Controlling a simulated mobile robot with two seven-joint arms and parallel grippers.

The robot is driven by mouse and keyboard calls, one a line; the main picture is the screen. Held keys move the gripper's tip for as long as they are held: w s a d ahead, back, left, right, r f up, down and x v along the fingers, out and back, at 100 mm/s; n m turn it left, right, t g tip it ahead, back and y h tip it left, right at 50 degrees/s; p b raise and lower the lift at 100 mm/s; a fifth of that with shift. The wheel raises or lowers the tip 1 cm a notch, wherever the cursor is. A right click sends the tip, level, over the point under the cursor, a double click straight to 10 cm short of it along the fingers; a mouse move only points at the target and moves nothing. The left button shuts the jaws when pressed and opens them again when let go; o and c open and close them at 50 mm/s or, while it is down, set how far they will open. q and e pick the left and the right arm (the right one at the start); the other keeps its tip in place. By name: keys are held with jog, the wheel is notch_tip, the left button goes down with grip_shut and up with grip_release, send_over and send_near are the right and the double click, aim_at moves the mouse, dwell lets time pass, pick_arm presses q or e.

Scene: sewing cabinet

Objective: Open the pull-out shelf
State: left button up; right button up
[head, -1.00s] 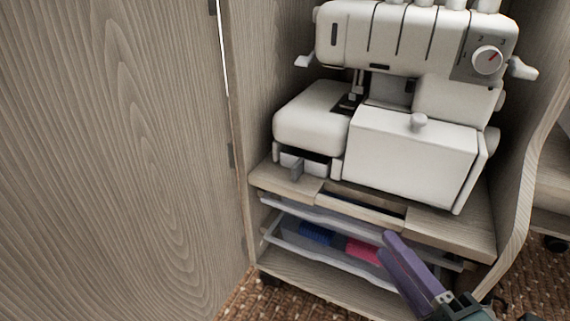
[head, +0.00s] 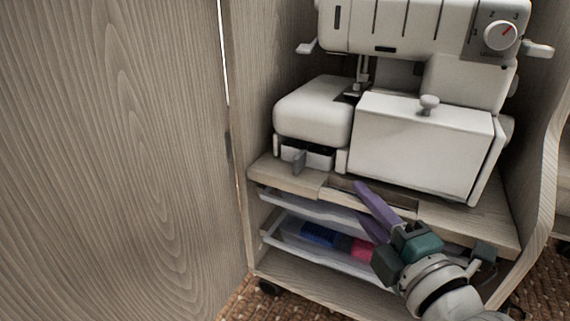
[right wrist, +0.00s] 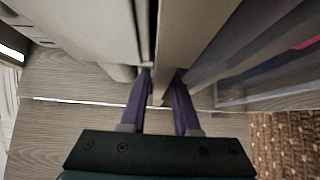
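The pull-out shelf (head: 292,181) is a light wooden board in the cabinet, with a notch in its front edge. A white sewing machine (head: 420,145) stands on it. My right gripper (head: 359,199) is at the notch, its purple fingers apart, one above and one below the front edge. In the right wrist view the shelf's front strip (right wrist: 169,40) runs between the two fingertips (right wrist: 163,75); contact cannot be told. My left gripper is not in view.
Below the shelf are clear plastic trays (head: 275,240) with blue and pink items. A wooden door or panel (head: 110,160) fills the left side. The cabinet's curved side wall (head: 540,200) stands at the right. Brown carpet (head: 235,300) shows below.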

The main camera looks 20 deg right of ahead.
grip_shut()
dwell(1.4)
